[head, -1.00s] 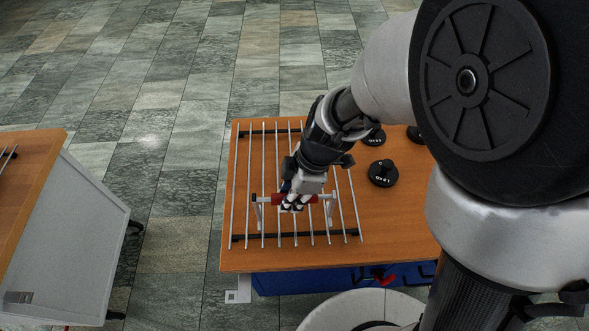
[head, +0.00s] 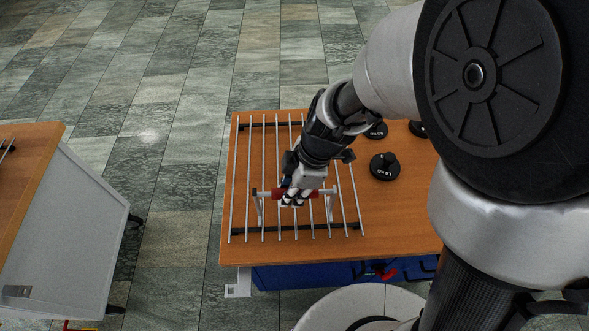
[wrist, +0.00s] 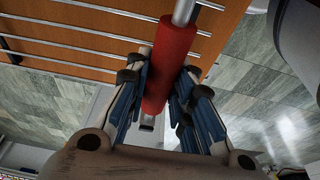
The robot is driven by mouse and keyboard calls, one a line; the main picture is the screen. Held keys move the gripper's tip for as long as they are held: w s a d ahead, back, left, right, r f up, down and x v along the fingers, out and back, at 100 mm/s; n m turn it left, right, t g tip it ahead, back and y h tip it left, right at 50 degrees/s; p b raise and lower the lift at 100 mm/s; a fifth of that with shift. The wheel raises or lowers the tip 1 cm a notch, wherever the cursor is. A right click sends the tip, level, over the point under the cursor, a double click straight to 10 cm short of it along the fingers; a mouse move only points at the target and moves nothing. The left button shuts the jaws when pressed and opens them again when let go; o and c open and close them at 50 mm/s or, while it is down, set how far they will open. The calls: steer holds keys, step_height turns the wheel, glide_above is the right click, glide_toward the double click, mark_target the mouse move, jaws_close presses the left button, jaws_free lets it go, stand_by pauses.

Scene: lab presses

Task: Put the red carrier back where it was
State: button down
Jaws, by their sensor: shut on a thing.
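The red carrier is a pale metal bar with upright ends and a red grip (head: 279,193). In the head view it is over the left part of the wooden bench, within the outline of the metal-rod rack (head: 246,215). I cannot tell whether its feet rest on the rack or hang just above it. My gripper (head: 293,200) reaches down from above and is shut on the red grip. In the wrist view the red grip (wrist: 171,65) runs between the blue-padded fingers (wrist: 158,103). The fingers hide part of the grip.
Several black round weights (head: 384,168) stand on the bench (head: 400,225) right of the rack. Blue drawers (head: 305,277) are below its front edge. Another wooden-topped bench (head: 30,190) stands at the left, with tiled floor between.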

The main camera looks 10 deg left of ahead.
steer(key=c, duration=1.3)
jaws_free()
steer(key=shift+f, duration=0.1)
steer(key=shift+d+r, duration=0.1)
steer(key=shift+r, duration=0.4)
steer(key=s+v, duration=0.1)
steer(key=v, duration=1)
steer(key=s+d+r+m+t+h, duration=0.1)
steer(key=s+d+r+m, duration=0.1)
steer(key=d+m, duration=0.4)
steer(key=s+d+r+m+t+h, duration=0.1)
steer(key=s+d+r+m+t, duration=0.1)
steer(key=s+d+m, duration=0.2)
steer(key=s+d+r+m+t+h, duration=0.1)
steer(key=s+d+r+m+t, duration=0.1)
steer(key=d+m, duration=0.6)
steer(key=shift+s+r+m, duration=0.2)
steer(key=shift+r+m, duration=0.05)
steer(key=shift+m, duration=0.45)
steer(key=shift+s+r+m, duration=0.25)
steer(key=shift+r+m, duration=0.05)
steer(key=shift+m, duration=0.4)
